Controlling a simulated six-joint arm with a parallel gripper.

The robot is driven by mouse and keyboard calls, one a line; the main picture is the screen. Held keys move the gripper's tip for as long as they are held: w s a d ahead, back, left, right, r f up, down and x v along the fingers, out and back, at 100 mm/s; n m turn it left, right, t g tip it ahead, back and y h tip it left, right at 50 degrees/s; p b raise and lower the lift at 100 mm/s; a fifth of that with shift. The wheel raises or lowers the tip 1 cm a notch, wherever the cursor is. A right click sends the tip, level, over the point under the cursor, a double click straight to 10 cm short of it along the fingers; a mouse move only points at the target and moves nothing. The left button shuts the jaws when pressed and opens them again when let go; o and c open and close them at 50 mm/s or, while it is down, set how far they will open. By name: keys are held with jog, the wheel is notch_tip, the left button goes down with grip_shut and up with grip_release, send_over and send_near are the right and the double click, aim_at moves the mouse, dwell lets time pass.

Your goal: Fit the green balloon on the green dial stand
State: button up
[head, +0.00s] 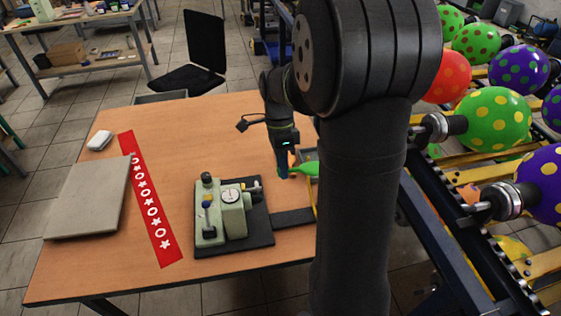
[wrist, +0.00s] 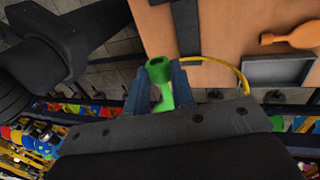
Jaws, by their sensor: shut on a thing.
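The green balloon (wrist: 159,72) is between my gripper's (wrist: 165,82) two blue fingers in the wrist view, its open neck end pointing up in the picture. In the head view the balloon (head: 305,169) shows as a green shape beside my gripper (head: 284,170), partly cut off by my own arm. My gripper is shut on it, above the table's right part. The pale green dial stand (head: 231,219), with a round white dial and a small nozzle at its right side, stands on a black base to the left of my gripper. Nothing is on the nozzle that I can make out.
A red strip with white stars (head: 151,198) and a grey slab (head: 90,197) lie on the table's left. A grey tray (wrist: 277,72), a yellow hoop (wrist: 234,66) and an orange flat balloon (wrist: 293,37) show in the wrist view. A rack of dotted balloons stands at right.

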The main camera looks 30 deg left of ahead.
notch_tip(320, 180, down, 10)
jog(key=s+a, duration=0.2)
jog(key=shift+s+a, duration=0.3)
jog(key=shift+a, duration=0.05)
dwell(0.7)
jog(key=shift+s+a, duration=0.4)
jog(key=shift+s, duration=0.05)
dwell(1.2)
jog(key=o, duration=0.8)
jog(key=shift+o, duration=0.2)
jog(key=shift+r, duration=0.15)
jog(key=v, duration=0.9)
